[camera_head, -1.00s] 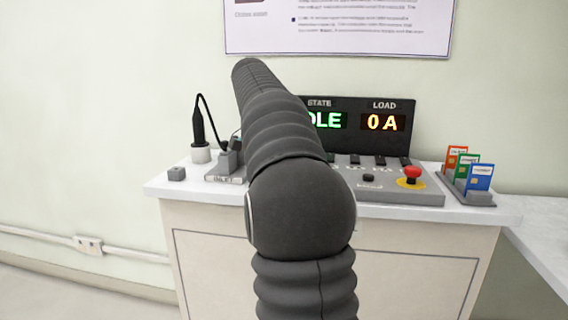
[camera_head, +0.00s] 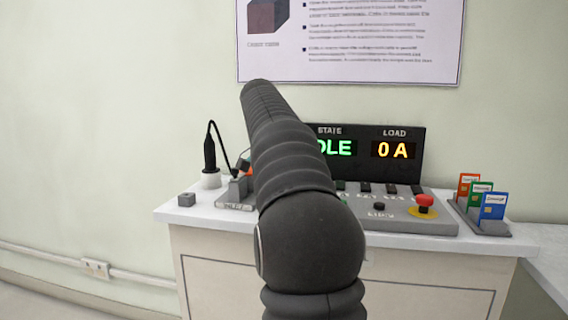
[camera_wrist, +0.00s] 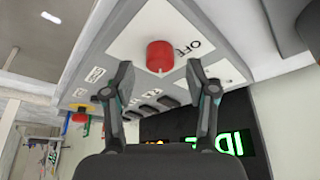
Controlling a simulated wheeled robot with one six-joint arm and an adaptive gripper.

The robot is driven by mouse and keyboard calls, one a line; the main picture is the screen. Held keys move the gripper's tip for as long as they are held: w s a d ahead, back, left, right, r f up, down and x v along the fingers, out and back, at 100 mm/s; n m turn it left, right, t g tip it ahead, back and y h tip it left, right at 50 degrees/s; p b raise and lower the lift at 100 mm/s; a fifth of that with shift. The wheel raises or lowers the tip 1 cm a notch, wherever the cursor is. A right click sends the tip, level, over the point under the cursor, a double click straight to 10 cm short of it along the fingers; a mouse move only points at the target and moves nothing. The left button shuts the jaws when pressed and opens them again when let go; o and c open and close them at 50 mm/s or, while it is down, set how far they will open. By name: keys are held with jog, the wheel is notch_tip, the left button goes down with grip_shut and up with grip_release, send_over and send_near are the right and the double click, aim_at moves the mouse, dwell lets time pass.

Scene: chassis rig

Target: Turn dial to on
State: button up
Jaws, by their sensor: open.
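In the wrist view a red dial (camera_wrist: 160,55) stands on a white plate, with the word OFF printed beside it. My gripper (camera_wrist: 160,73) is open, its two fingers spread to either side of the dial. A gap shows between each fingertip and the dial, and I cannot tell how far the tips are from the panel. In the head view my arm hides the dial and gripper. The console display (camera_head: 375,150) shows part of a green state word ending in LE, and 0 A.
A red emergency button (camera_head: 425,202) on a yellow base sits at the console's right; it also shows in the wrist view (camera_wrist: 80,116). Coloured cards (camera_head: 481,203) stand in a rack farther right. A black handheld tool (camera_head: 209,155) stands in a white holder at left.

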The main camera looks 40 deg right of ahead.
jog(key=v, duration=1)
dwell(0.5)
jog(key=s+a+f+n+t+y, duration=0.1)
jog(key=s+a+f+n+t, duration=0.1)
jog(key=s+a+f+n, duration=0.5)
jog(key=s+a+f+n+t+y, duration=0.2)
jog(key=s+a+f+n, duration=0.6)
jog(key=a+f, duration=0.4)
jog(key=a+t, duration=0.1)
jog(key=a, duration=0.2)
jog(key=shift+n, duration=0.4)
jog(key=s+a+f+n, duration=0.1)
jog(key=s+f, duration=0.1)
jog(key=f, duration=0.1)
jog(key=s+a+f+n+y, duration=0.1)
jog(key=s+a+f, duration=0.1)
jog(key=f, duration=0.2)
jog(key=s+a+f+n+t, duration=0.1)
jog(key=s+f, duration=0.2)
jog(key=f, duration=0.1)
jog(key=shift+a+y, duration=0.2)
jog(key=shift+y, duration=0.1)
jog(key=shift+c, duration=0.3)
